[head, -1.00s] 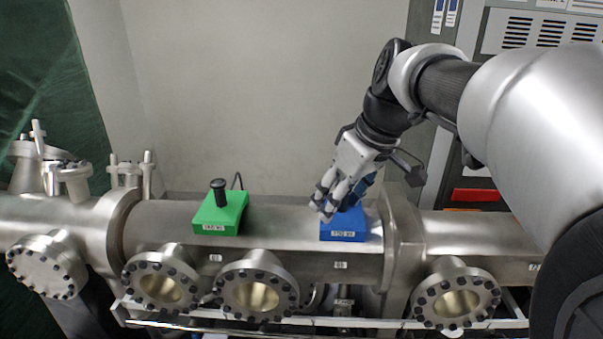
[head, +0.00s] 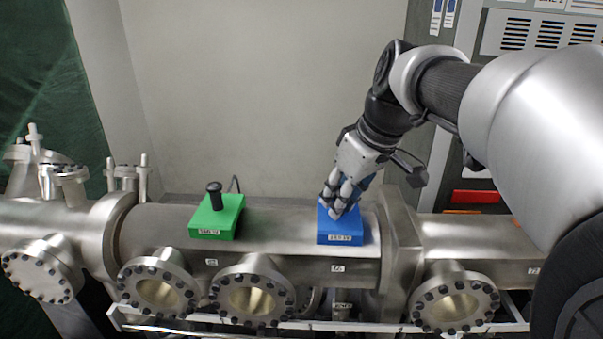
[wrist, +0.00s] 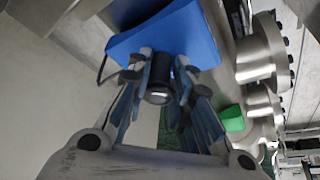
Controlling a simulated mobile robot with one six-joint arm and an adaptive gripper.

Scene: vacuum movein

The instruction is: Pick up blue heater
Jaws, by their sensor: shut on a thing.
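The blue heater (head: 341,232) is a flat blue block with a white label on its front edge. It sits on top of the steel pipe, right of centre in the head view. In the wrist view the blue heater (wrist: 165,38) is at the top, with its black knob handle (wrist: 158,90) between my fingers. My gripper (head: 341,203) comes down on the heater from above. In the wrist view my gripper (wrist: 160,82) is shut on the black knob, one finger on each side. In the head view my fingers hide the knob.
A green heater (head: 215,218) with a black knob sits on the same pipe (head: 280,250), to the left. It shows in the wrist view (wrist: 232,118) too. Round bolted flanges (head: 254,296) stick out along the pipe's front. A large flange (head: 397,240) stands just right of the blue heater.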

